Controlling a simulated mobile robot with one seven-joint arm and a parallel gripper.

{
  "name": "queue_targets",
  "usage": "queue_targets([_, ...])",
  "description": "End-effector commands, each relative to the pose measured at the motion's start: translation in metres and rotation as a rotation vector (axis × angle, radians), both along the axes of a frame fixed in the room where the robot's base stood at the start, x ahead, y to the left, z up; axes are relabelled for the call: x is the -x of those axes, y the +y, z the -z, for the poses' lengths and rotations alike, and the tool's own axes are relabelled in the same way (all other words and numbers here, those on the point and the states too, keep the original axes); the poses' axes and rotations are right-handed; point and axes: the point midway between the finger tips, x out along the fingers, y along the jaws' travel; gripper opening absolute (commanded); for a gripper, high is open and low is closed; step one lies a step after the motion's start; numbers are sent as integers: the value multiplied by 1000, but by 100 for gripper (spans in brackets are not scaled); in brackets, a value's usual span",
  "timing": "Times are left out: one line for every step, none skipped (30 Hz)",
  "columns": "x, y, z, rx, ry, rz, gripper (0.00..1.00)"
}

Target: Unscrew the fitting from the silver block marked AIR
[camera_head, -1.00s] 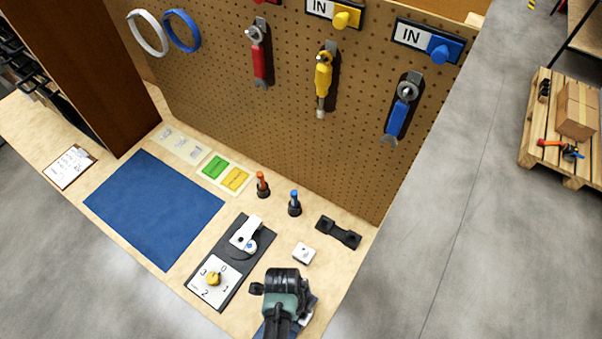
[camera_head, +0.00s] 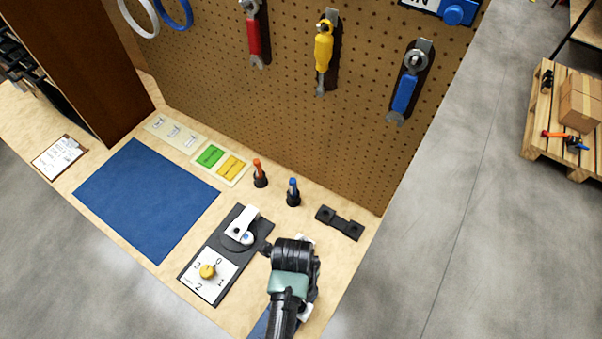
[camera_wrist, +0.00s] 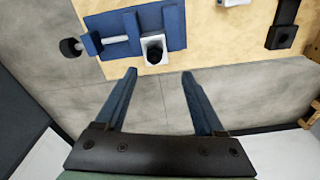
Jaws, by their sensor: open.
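In the wrist view a small silver-white block (camera_wrist: 154,57) with a dark round fitting (camera_wrist: 155,50) in its top stands at the edge of a blue plate (camera_wrist: 172,28). I cannot read any AIR marking on it. My gripper (camera_wrist: 159,73) is open and empty, its two blue-grey fingers apart. The block lies ahead of the fingertips, between their lines, and does not touch them. In the head view my arm's end hides the block and my fingertips; only a corner of the blue plate (camera_head: 261,324) shows.
A silver rod (camera_wrist: 116,40) with a black knob (camera_wrist: 70,47) projects from the blue plate. A dark base with a white lever (camera_head: 241,226) and a yellow dial (camera_head: 208,271) stands left of my arm. A black bracket (camera_head: 340,223) lies behind. The pegboard (camera_head: 290,130) bounds the bench.

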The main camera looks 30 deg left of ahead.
Motion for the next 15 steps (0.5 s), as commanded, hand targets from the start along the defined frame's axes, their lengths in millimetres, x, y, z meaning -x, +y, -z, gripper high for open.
queue_targets([0,0,4,-18,-9,13,71])
queue_targets([0,-1,-1,-26,-11,21,71])
queue_targets([1,-1,-8,-37,-14,29,71])
queue_targets([3,-2,-12,-44,-16,34,71])
queue_targets([4,-3,-17,-50,-17,39,71])
queue_targets([6,-4,-22,-57,-18,45,71])
queue_targets([7,-5,-26,-62,-19,47,71])
queue_targets([9,-6,-29,-66,-20,50,71])
queue_targets([10,-7,-33,-71,-22,53,71])
queue_targets([11,-7,-36,-73,-23,54,71])
queue_targets([12,-8,-38,-75,-21,55,71])
queue_targets([12,-8,-39,-76,-22,56,71])
queue_targets([13,-8,-39,-77,-22,57,71])
queue_targets([13,-8,-39,-77,-21,57,71])
queue_targets([13,-8,-36,-77,-20,57,71])
